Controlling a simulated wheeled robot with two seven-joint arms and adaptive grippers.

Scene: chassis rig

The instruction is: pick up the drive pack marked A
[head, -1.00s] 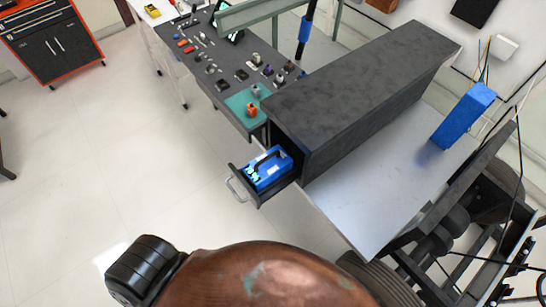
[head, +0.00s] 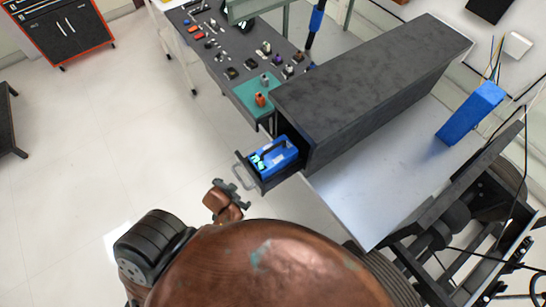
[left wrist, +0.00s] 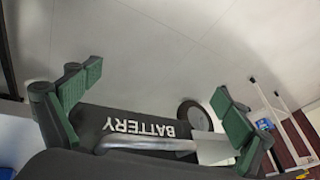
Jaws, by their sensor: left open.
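A blue drive pack (head: 275,158) with a dark handle and pale cyan marks lies in the pulled-out drawer (head: 262,184) of a dark cabinet. I cannot read a letter on it. My left gripper (head: 232,192) is in front of the drawer, close to its grey bar handle (head: 243,172). In the left wrist view my left gripper (left wrist: 157,95) has its two green-padded fingers spread and empty. The drawer front (left wrist: 140,122), lettered BATTERY upside down, and the bar handle (left wrist: 150,145) show between and below the fingers. My right gripper is not in view.
The dark cabinet (head: 370,90) stands on a grey table (head: 380,190) with a blue upright box (head: 470,112). A bench with small parts and a teal mat (head: 252,92) is behind. The floor (head: 110,150) left of the drawer is clear.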

